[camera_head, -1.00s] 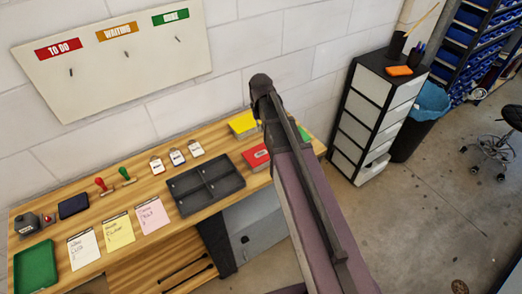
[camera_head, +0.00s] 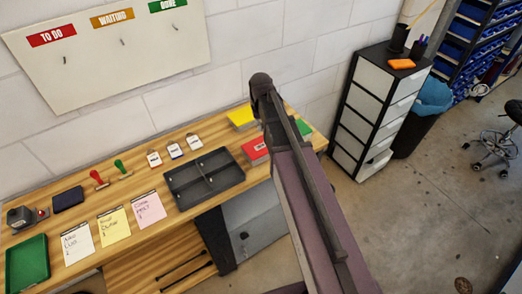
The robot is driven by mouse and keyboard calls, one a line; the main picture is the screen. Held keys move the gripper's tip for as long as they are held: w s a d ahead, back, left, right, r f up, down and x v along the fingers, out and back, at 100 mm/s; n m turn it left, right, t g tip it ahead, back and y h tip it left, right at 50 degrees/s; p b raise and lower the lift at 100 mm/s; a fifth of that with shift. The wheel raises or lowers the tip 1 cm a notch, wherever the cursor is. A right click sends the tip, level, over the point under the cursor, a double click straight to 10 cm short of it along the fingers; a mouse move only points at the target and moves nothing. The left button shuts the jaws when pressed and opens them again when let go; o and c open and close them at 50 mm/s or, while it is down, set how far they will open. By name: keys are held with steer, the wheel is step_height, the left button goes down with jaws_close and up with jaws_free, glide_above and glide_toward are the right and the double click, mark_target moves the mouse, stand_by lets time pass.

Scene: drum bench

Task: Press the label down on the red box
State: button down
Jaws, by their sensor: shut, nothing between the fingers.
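The red box (camera_head: 252,150) lies on the wooden bench top, just right of the dark divided tray. My arm (camera_head: 300,190) crosses in front of it and hides its right part. A small pale patch shows on the box; I cannot tell whether it is the label or how flat it sits. My gripper does not show in this view; only the arm's links are seen.
A yellow box (camera_head: 240,117) lies behind the red one, and a green box (camera_head: 304,128) sits right of my arm. The dark tray (camera_head: 204,179), stamps, tags and notes fill the bench. A drawer tower (camera_head: 378,105) stands to the right.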

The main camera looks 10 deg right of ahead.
mark_target(261, 146)
steer(key=shift+f+b, duration=1.4)
steer(key=shift+f, duration=0.4)
steer(key=shift+f+b, duration=2.75)
stand_by(3.5)
